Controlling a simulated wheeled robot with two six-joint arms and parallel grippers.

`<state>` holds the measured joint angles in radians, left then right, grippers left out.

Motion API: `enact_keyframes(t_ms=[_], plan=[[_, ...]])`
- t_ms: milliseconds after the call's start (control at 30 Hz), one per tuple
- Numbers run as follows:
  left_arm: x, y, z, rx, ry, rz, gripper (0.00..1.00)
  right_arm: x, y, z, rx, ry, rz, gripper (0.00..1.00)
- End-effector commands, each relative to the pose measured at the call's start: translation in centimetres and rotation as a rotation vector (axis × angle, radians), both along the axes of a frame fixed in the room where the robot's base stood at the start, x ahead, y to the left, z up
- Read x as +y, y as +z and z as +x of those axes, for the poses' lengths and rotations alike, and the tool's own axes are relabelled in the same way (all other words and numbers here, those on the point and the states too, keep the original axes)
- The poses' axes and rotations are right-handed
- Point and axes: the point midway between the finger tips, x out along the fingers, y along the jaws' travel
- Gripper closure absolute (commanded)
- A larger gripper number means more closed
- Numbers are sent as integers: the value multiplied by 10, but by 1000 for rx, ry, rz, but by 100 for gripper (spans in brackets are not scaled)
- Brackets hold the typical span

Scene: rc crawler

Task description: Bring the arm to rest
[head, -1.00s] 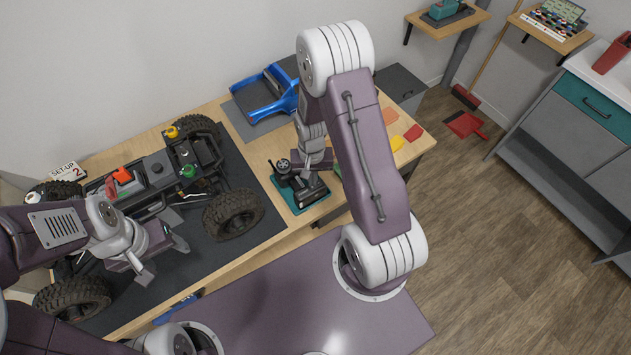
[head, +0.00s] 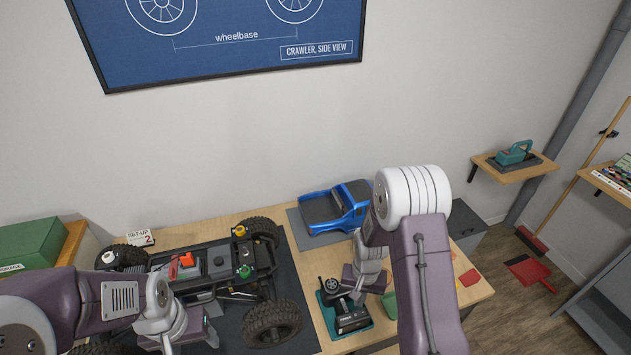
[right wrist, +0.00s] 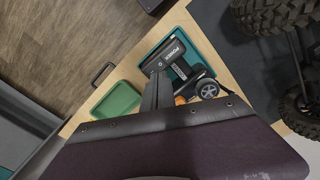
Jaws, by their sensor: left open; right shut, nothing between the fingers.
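My right arm reaches over the bench's right part in the head view. Its gripper (head: 354,287) is shut and empty, beside or above the black radio transmitter (head: 350,315) on its teal tray (head: 328,318). In the right wrist view the closed fingers (right wrist: 156,92) overlap the transmitter (right wrist: 170,55); I cannot tell whether they touch it. My left gripper (head: 190,340) is open, low over the near side of the crawler chassis (head: 215,265), its tips near the picture's bottom edge.
The blue truck body (head: 345,208) lies on a grey mat behind my right arm. A green tray (right wrist: 117,99) sits beside the transmitter. A large black tyre (head: 272,322) stands between my grippers. A wall shelf (head: 510,168) is at right.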

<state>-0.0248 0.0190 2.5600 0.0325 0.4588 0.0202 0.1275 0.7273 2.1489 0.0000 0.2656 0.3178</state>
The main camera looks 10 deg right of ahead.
Motion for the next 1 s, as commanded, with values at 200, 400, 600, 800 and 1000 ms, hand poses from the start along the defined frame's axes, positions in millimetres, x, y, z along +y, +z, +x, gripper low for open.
enact_keyframes(t_ms=[200,400,600,800,1000], plan=[[0,-15,0,0,0,0,37,15,39,31,-142,52,-14,100],[0,-31,0,0,0,0,37,43,104,-8,-241,205,-17,100],[0,-31,0,0,0,0,37,49,105,-78,-132,369,-7,100],[0,-31,0,0,0,0,37,49,103,-85,-104,425,-5,100],[0,-31,0,0,0,0,37,49,103,-85,-104,424,-5,100]])
